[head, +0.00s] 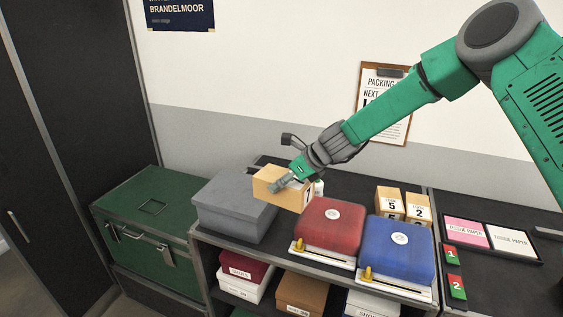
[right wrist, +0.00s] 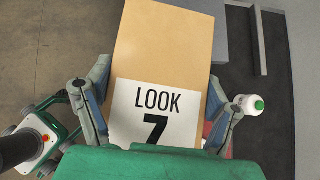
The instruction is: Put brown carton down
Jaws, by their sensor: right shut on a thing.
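The brown carton (head: 268,185) is in my right gripper (head: 290,183), over the dark counter between the grey box and the red case in the head view. In the right wrist view the carton (right wrist: 162,45) fills the middle, with a white label reading LOOK 7. The two fingers of my right gripper (right wrist: 160,112) close on its sides. I cannot tell whether the carton touches the counter. My left gripper does not show in either view.
A grey lidded box (head: 235,203) stands left of the carton. A red case (head: 328,226) and a blue case (head: 396,248) stand to the right. Two small numbered cartons (head: 390,201) stand behind the blue case. A white bottle with a green cap (right wrist: 248,104) is close to the right finger.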

